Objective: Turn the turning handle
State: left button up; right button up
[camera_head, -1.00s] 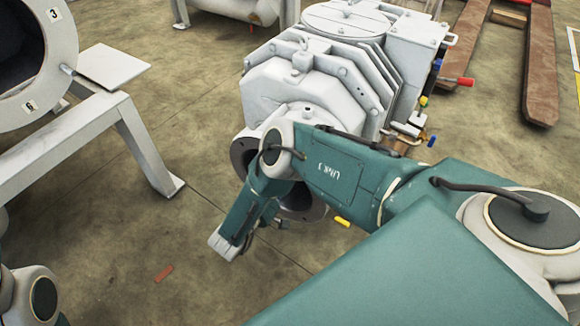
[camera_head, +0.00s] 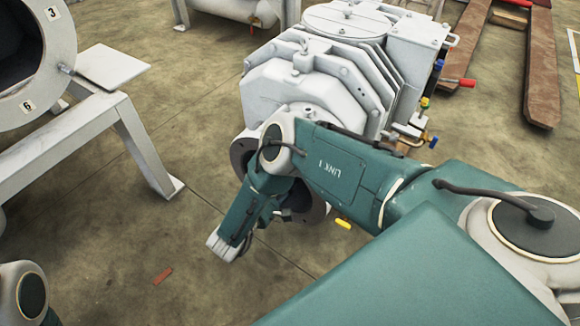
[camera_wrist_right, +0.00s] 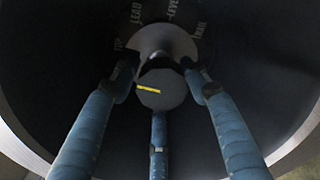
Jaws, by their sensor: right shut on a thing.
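The turning handle (camera_wrist_right: 163,90) shows in the right wrist view as a round grey knob with a yellow mark, inside a dark round opening. My right gripper (camera_wrist_right: 160,80) has its blue fingers around the knob, with dark tips against its sides; it is shut on it. A paler disc and shaft show behind the knob. In the head view, my right forearm and wrist cover the handle and gripper, in front of the flanged opening (camera_head: 318,212) of the white vacuum machine (camera_head: 300,95). My left gripper is outside the frames.
A white stand (camera_head: 140,145) with a large numbered ring (camera_head: 60,60) is at the left. Brown beams (camera_head: 540,75) lie at the upper right. Small valves with coloured handles (camera_head: 425,102) are on the machine's right side. The floor at lower centre is mostly clear.

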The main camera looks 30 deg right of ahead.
jog(key=shift+s+d+n, duration=0.15)
jog(key=shift+s+n, duration=0.15)
jog(key=shift+s, duration=0.1)
jog(key=o, duration=1.1)
jog(key=shift+d+r, duration=0.1)
jog(key=shift+o, duration=0.2)
